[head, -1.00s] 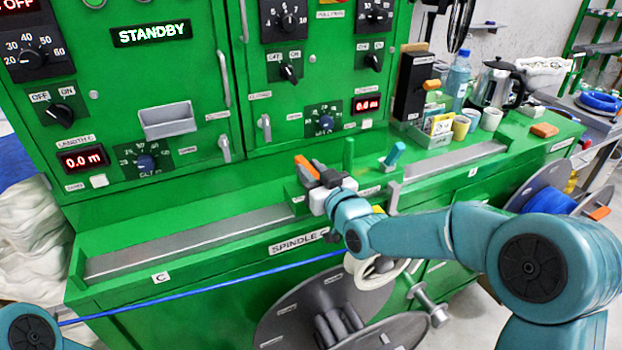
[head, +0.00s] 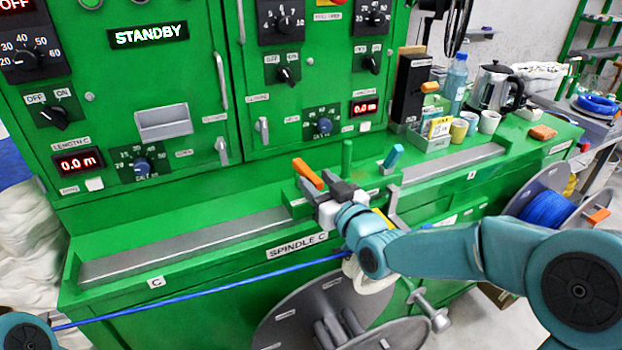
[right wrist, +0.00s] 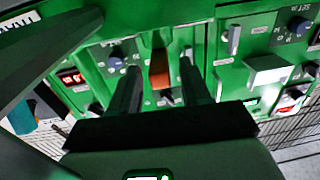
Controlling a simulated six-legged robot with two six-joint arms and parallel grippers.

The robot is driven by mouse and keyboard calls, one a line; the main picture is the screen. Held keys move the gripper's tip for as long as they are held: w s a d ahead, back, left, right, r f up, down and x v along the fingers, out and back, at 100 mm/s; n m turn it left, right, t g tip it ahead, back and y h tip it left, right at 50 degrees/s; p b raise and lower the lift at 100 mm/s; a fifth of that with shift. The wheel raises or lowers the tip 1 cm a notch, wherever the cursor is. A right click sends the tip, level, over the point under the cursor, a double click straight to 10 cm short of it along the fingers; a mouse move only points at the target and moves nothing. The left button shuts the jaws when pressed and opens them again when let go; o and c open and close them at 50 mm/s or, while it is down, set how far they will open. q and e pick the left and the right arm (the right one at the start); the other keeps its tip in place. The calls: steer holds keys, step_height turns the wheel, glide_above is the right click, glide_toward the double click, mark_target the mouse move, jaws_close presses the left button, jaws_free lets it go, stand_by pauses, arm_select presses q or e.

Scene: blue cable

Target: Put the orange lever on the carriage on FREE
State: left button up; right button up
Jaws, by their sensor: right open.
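The orange lever (head: 308,173) stands on the green carriage (head: 349,162) on the machine's ledge and leans to the left in the head view. In the right wrist view the orange lever (right wrist: 159,69) shows between the two fingers. My right gripper (head: 326,181) is open beside the lever, close to it; I cannot tell whether a finger touches it. Its fingers also show in the right wrist view (right wrist: 160,80). A teal lever (head: 393,156) stands on the right part of the carriage. The FREE marking is not readable. My left gripper is out of view.
A steel rail (head: 190,246) runs along the ledge on both sides of the carriage. Cups (head: 459,130) and a kettle (head: 495,88) stand at the right.

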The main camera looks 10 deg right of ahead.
steer(key=shift+v, duration=1.75)
